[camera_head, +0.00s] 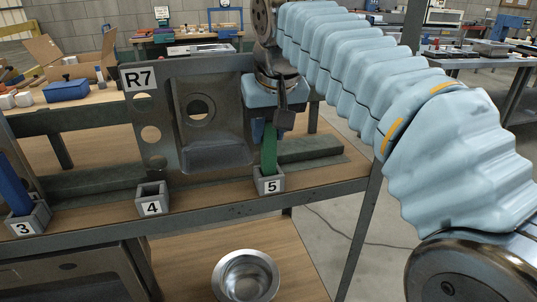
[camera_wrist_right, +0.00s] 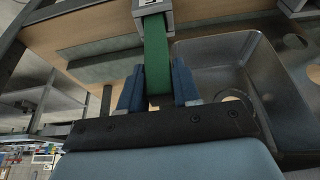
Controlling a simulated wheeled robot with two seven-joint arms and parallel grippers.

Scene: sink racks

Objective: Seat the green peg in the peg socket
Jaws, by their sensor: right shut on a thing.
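The green peg (camera_head: 269,155) stands upright with its lower end at the opening of the grey socket block labelled 5 (camera_head: 269,184). The block hides that end, so I cannot tell how deep it sits. My right gripper (camera_head: 266,128) is above the block, shut on the peg's upper part. In the right wrist view the blue fingers (camera_wrist_right: 158,88) lie on both sides of the green peg (camera_wrist_right: 156,55), which runs up to the socket block (camera_wrist_right: 152,8). My left gripper is not in view.
Socket 4 (camera_head: 152,206) is empty. A blue peg (camera_head: 13,188) stands in socket 3 (camera_head: 28,222). A metal sink panel marked R7 (camera_head: 215,126) leans upright close behind the sockets. A steel bowl (camera_head: 226,279) is below the shelf edge.

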